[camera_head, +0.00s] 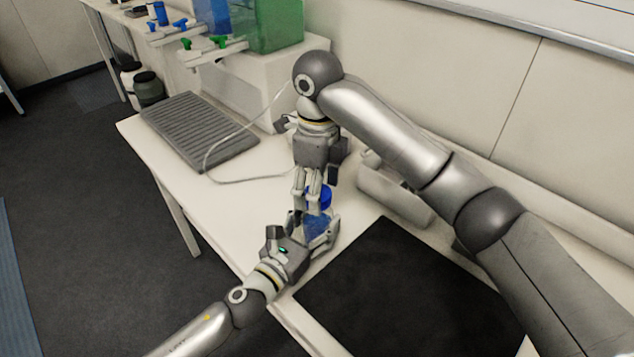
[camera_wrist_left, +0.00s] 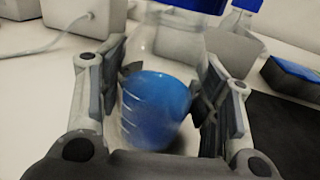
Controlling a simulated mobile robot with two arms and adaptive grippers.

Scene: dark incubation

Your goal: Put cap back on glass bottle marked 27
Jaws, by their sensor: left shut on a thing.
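A clear glass bottle (camera_wrist_left: 152,110) with blue liquid stands between the fingers of my left gripper (camera_wrist_left: 160,105), which is shut on it. The bottle also shows in the head view (camera_head: 318,226), partly covered by that gripper. No number is readable on it. A blue cap (camera_head: 320,196) is just above the bottle, at the fingertips of my right gripper (camera_head: 311,193), which points down from above. The cap's blue edge shows at the top of the left wrist view (camera_wrist_left: 190,4). I cannot tell whether the right fingers grip the cap or whether it touches the bottle neck.
A black mat (camera_head: 410,295) covers the table's right front. A grey ribbed rack (camera_head: 198,130) and a thin tube (camera_head: 225,180) lie at the back left. A whitish box (camera_head: 395,195) stands behind the grippers, near the wall.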

